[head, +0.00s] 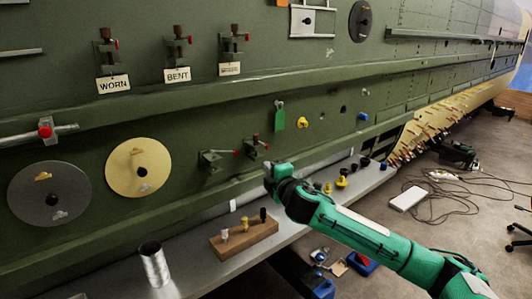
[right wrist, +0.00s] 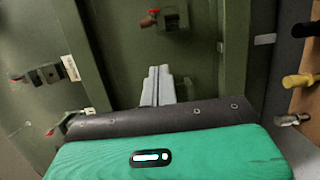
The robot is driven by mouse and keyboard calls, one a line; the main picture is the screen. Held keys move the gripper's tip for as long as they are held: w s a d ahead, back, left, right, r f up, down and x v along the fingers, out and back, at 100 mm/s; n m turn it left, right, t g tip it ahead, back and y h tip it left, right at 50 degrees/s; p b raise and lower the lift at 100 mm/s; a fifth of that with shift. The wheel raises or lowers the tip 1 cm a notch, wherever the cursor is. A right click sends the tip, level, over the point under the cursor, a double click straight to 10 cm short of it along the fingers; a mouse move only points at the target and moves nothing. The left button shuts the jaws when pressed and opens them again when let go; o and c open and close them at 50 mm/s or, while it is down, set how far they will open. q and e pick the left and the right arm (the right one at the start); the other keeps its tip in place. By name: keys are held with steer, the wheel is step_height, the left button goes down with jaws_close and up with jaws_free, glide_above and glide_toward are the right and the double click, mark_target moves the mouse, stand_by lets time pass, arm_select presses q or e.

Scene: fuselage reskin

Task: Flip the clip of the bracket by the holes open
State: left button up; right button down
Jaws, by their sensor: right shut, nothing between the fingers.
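Two small clip brackets with red-tipped levers sit on the green panel, low in the middle of the head view. The right one (head: 256,147) is nearer the holes (head: 343,108); the left one (head: 210,159) is farther away. My right gripper (head: 268,168) is just below the right bracket in the head view; whether it touches is unclear. In the right wrist view its grey fingers (right wrist: 157,86) are together and empty. A bracket (right wrist: 172,18) with a red tip shows beyond them, apart from the fingertips. The exact clip position is too small to tell. My left gripper is out of view.
Labelled brackets (head: 178,47) hang higher on the panel (head: 300,60). A green tag (head: 279,116) hangs beside the holes. Below, a ledge (head: 200,279) carries a wooden block (head: 243,238) with several plugs and a metal cylinder (head: 154,264). Two discs (head: 139,155) sit at left.

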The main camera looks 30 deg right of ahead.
steer(key=shift+w+d, duration=0.1)
steer(key=p, duration=0.4)
glide_toward(261, 146)
steer(key=w+a, duration=0.4)
steer(key=d, duration=0.1)
steer(key=d+p, duration=0.1)
steer(key=d, duration=0.1)
steer(key=d+p, duration=0.1)
steer(key=shift+w+d, duration=0.2)
steer(key=shift+w, duration=0.1)
steer(key=shift+w+a, duration=0.1)
